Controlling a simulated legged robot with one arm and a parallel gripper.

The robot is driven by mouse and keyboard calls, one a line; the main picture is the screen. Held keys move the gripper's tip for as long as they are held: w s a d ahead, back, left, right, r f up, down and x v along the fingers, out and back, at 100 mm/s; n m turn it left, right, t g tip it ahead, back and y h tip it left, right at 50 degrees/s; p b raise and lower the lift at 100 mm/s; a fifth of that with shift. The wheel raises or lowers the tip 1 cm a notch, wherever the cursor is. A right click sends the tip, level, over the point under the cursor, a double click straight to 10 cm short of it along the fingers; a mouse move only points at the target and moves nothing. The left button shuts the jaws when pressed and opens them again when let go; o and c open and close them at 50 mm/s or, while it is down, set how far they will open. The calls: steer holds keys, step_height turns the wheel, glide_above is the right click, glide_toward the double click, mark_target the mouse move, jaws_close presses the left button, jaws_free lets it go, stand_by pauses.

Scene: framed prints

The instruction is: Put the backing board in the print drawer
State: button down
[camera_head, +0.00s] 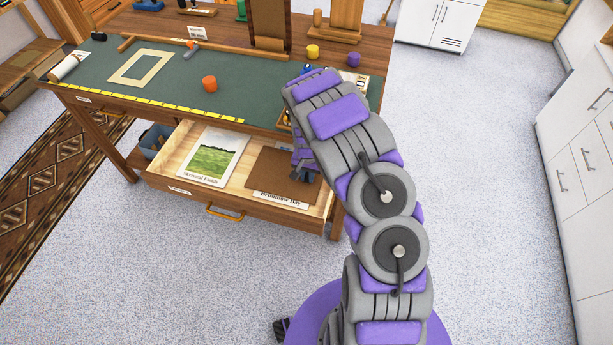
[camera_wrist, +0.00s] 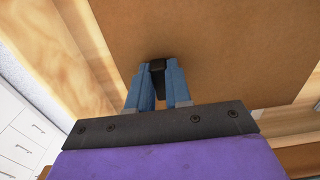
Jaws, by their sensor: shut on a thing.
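The brown backing board (camera_head: 275,172) is in the right half of the open print drawer (camera_head: 238,205), over a print whose caption strip shows below it. I cannot tell whether it rests flat on that print. The board fills much of the wrist view (camera_wrist: 215,45). In the head view my gripper (camera_head: 304,168) is at the board's right side, partly hidden by my arm.
A landscape print (camera_head: 213,157) lies in the drawer's left half. A grey bin (camera_head: 157,140) stands left of the drawer. The floor in front is clear.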

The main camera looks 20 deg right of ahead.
steer(key=c, duration=1.3)
jaws_free()
steer(key=shift+s+d+f, duration=0.1)
steer(key=shift+d+f, duration=0.05)
steer(key=shift+d, duration=0.4)
steer(key=shift+o, duration=1.2)
steer(key=shift+a, duration=0.65)
steer(key=shift+d+r, duration=0.15)
steer(key=shift+r, duration=0.2)
step_height(320, 180, up, 12)
steer(key=p, duration=0.3)
steer(key=s+a+r+n, duration=0.1)
steer(key=s+r+n, duration=0.1)
steer(key=s+r, duration=1.1)
steer(key=s+a+r+n, duration=0.1)
steer(key=s+a+r, duration=0.1)
steer(key=s, duration=0.6)
steer(key=s+a+r+n+g, duration=0.1)
steer(key=s+a+r+n, duration=0.1)
steer(key=s+r, duration=0.3)
steer(key=s+a+r+n, duration=0.2)
steer(key=s+r, duration=0.2)
steer(key=s, duration=0.8)
steer(key=shift+s+r+g, duration=0.15)
steer(key=shift+s+g, duration=0.15)
steer(key=shift+g, duration=0.1)
